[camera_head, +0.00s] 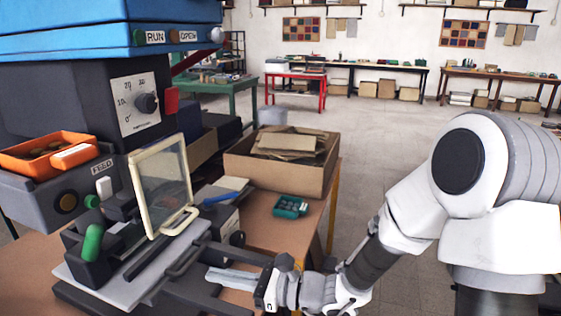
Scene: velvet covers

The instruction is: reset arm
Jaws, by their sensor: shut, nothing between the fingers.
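My gripper (236,279) is at the lower middle, at the end of my white and grey arm, which reaches in from the right. Its fingers point left and are shut with nothing between them. They are close to the dark lower frame and grey plate (128,285) of a machine (88,91); I cannot tell whether they touch it. A clear guard with a cream frame (138,200) stands upright on the machine's front.
An orange tray (20,160) sits on the machine at left. A cardboard box (232,174) and a teal item (290,206) lie on the brown table (262,229). A red-framed table (323,92) and workbenches stand far back. The floor between is open.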

